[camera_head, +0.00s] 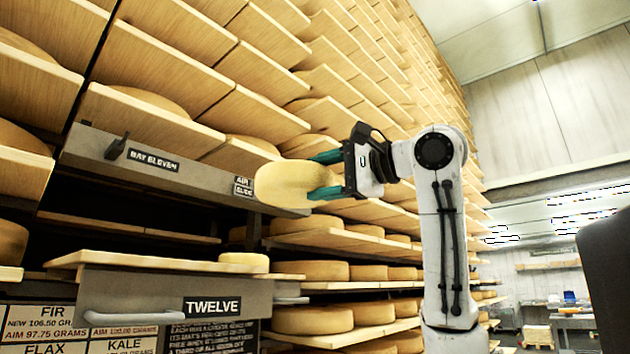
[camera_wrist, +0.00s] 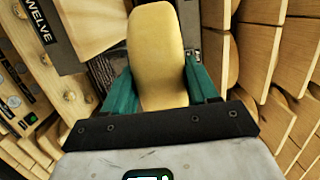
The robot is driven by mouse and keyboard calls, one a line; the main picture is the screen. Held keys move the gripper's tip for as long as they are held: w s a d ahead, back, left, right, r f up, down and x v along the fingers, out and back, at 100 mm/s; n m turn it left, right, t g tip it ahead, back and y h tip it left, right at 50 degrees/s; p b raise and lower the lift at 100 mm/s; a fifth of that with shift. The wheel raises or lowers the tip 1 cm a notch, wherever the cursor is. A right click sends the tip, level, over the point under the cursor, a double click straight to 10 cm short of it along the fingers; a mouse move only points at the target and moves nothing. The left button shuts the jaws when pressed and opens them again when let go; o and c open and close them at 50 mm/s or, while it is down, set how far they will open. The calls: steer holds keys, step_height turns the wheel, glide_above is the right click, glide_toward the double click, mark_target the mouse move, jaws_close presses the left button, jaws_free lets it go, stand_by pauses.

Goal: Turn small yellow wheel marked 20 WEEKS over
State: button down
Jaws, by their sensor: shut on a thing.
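My gripper (camera_head: 324,175) is shut on a pale yellow wheel (camera_head: 283,186), with one teal finger above it and one below in the head view. The wheel is held in the air, tilted, in front of the shelves. In the wrist view the same wheel (camera_wrist: 155,45) stands lengthwise between the two teal fingers. I can read no 20 WEEKS marking on it. Another small yellow wheel (camera_head: 244,260) lies flat on the board (camera_head: 150,259) above the TWELVE sign, and its marking is also not readable.
A grey beam labelled BAY ELEVEN (camera_head: 152,160) runs just left of the held wheel. A grey box with the TWELVE sign (camera_head: 212,307) and metal handles is below. Racks of boards with large wheels (camera_head: 312,320) fill the left and middle. Signs reading FIR and KALE are at lower left.

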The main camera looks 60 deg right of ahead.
steer(key=s+a+b, duration=0.2)
steer(key=s+b, duration=0.1)
steer(key=s, duration=1.6)
steer(key=shift+s, duration=0.25)
stand_by(1.3)
steer(key=shift+a+r, duration=0.1)
stand_by(0.6)
